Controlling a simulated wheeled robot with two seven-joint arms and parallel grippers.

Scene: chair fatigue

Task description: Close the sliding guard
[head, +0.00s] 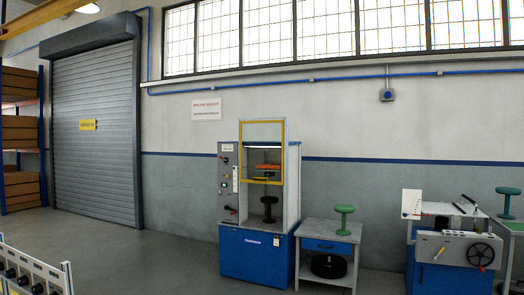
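The sliding guard (262,122) is a yellow-framed clear panel on the front of a blue and grey test machine (255,257). It stands raised, with its upper part above the machine's top and its lower edge (259,183) partway down the opening. Below that edge the chamber is open, and a black stool (269,208) stands inside. An orange disc (267,166) shows behind the guard, above the stool. The machine is some distance away across the floor. Neither of my grippers is in view.
A side table (325,243) with a green stool (344,215) stands right of the machine. A second bench machine (455,248) is at the right. A white rack (35,272) is at the lower left. Grey floor (150,255) before the machine is clear.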

